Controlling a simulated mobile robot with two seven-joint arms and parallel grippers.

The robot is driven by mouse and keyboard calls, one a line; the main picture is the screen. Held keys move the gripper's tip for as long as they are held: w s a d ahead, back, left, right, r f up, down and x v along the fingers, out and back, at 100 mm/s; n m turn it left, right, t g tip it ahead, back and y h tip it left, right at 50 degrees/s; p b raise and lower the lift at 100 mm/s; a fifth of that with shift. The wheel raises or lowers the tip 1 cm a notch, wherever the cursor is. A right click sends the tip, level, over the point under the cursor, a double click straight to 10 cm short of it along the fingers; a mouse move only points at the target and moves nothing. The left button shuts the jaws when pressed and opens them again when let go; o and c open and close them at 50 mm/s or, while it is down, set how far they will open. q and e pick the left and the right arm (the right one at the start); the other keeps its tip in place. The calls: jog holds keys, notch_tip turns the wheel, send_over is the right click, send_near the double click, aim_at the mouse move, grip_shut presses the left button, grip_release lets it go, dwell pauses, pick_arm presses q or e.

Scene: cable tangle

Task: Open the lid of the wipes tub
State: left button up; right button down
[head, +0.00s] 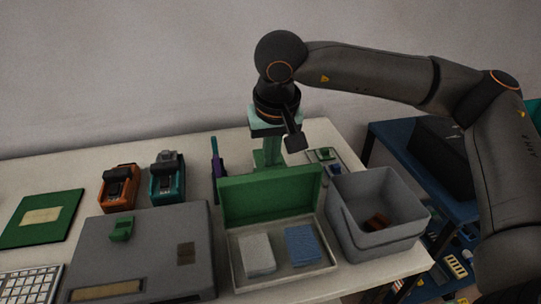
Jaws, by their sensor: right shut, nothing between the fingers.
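The wipes tub (236,270) is a shallow pale box near the front of the table. Its green lid (269,199) stands raised at the back edge, so the tub is open. A white stack (256,254) and a blue stack (302,244) of wipes lie side by side inside. My right gripper (269,160) points down just behind the raised lid, shut and empty. Its fingertips are partly hidden by the lid's top edge, so I cannot tell whether they touch it. My left gripper is not in view.
A grey bin (402,245) with a reddish-brown item (377,222) stands right of the tub. A grey case (140,252) with a green piece on top lies left. Orange (118,187) and teal (167,181) devices stand behind it. A blue shelf (395,150) is beyond the table.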

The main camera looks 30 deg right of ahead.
jog(key=d+p+v, duration=0.1)
jog(key=v, duration=1.1)
jog(key=shift+a+r, duration=0.25)
jog(key=shift+a, duration=0.25)
jog(key=shift+s, duration=0.2)
